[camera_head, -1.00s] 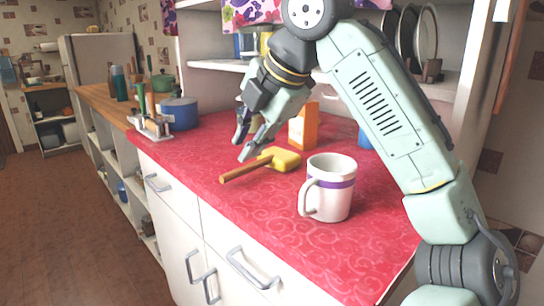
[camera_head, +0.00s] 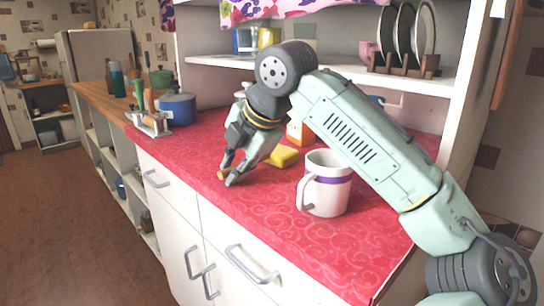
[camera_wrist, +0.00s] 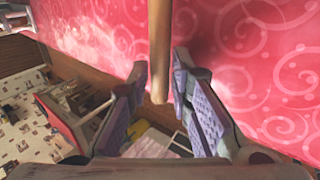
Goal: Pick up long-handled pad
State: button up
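The long-handled pad lies on the red counter, its yellow head (camera_head: 284,156) partly behind my gripper in the head view. Its brown handle points left toward the counter's front edge, with the handle end just showing at my fingertips. My gripper (camera_head: 228,179) is low over the counter at that handle end. In the wrist view the handle (camera_wrist: 160,45) comes down from the top, and its end lies between the two fingers of my gripper (camera_wrist: 162,82). The fingers are apart, with a gap showing on each side of the handle. The yellow head is not seen there.
A white mug (camera_head: 326,190) with a purple band stands to the right of my gripper. An orange box (camera_head: 299,132) is behind my arm. A blue pot (camera_head: 178,108) and a utensil stand (camera_head: 149,123) are at the far left. The red counter (camera_head: 270,215) is clear in front.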

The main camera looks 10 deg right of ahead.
grip_shut()
jog(key=shift+r, duration=0.1)
